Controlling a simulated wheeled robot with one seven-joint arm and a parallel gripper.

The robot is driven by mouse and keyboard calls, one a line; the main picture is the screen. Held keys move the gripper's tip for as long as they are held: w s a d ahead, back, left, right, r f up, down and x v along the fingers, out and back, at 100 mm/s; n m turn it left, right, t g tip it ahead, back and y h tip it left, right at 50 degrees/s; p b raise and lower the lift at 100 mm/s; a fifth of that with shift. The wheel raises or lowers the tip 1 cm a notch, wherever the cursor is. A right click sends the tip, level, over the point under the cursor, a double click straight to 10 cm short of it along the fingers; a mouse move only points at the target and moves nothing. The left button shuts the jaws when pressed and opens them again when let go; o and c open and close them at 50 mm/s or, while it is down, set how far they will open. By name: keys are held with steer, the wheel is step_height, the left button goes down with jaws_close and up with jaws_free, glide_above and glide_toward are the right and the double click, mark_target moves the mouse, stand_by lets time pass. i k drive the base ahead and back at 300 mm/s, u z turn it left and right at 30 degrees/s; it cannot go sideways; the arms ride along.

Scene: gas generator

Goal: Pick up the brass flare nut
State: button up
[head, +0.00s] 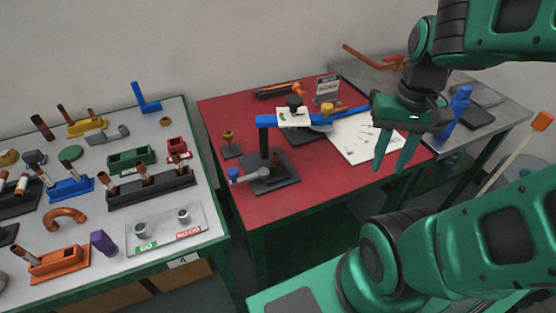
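A small brass-coloured ring-like piece (228,135) sits on top of a dark stand (231,150) at the left of the red table. Another small brass-coloured piece (165,121) lies on the grey table near its back right. Both are too small for me to tell which is the brass flare nut. My gripper (389,170) points down over the right part of the red table, its two green fingers apart with nothing between them. It is well to the right of both brass pieces.
A blue-armed fixture (266,150) stands mid red table (310,196), with a white sheet (350,140) right of it. The grey table (185,265) holds several blocks, copper pieces and a GO/NO GO plate (163,233). The red table's front is clear.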

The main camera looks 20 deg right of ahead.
mark_target(227, 137)
steer(key=z, duration=0.65)
steer(key=k, duration=0.9)
steer(key=u, duration=0.7)
steer(key=i, duration=0.95)
steer(key=z, duration=0.05)
